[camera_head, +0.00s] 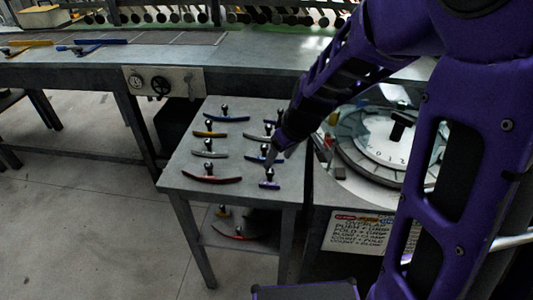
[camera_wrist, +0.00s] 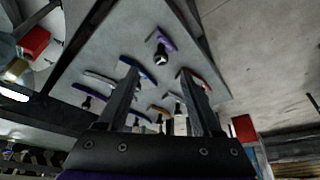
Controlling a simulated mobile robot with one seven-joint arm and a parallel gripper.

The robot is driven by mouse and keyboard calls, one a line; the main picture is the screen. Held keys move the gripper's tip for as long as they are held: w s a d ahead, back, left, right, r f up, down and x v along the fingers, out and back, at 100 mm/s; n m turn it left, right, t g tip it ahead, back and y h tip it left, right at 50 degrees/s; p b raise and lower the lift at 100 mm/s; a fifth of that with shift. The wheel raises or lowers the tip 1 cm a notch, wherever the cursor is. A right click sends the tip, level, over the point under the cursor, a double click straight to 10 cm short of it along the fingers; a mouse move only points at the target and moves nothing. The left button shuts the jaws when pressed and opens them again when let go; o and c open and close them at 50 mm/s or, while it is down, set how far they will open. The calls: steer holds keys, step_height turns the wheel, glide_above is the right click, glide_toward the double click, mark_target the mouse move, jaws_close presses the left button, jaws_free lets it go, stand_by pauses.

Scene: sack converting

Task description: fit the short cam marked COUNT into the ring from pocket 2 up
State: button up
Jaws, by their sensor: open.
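Several arc-shaped cams with black knobs lie on a small grey table (camera_head: 240,115). They include blue (camera_head: 220,116), orange (camera_head: 209,133) and red (camera_head: 211,177) ones. A short purple cam (camera_head: 268,184) lies near the table's front right; a purple cam also shows in the wrist view (camera_wrist: 166,40). No COUNT mark is readable on any cam. The ring (camera_head: 365,168) surrounds a white numbered dial at right, partly behind my arm; pocket 2 cannot be made out. My gripper (camera_head: 270,156) is over the right side of the table. In the wrist view its fingers (camera_wrist: 161,90) are apart, with nothing held.
A long bench (camera_head: 100,65) with a gauge panel (camera_head: 165,82) runs behind. More cams lie on the lower shelf (camera_head: 250,236). A lettered sign (camera_head: 365,232) hangs below the ring. The floor at left is clear.

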mark_target(271, 171)
steer(key=b+x, duration=0.3)
steer(key=x, duration=0.6)
steer(key=shift+a+f, duration=0.1)
steer(key=shift+f, duration=0.05)
steer(key=shift+c, duration=0.2)
jaws_close()
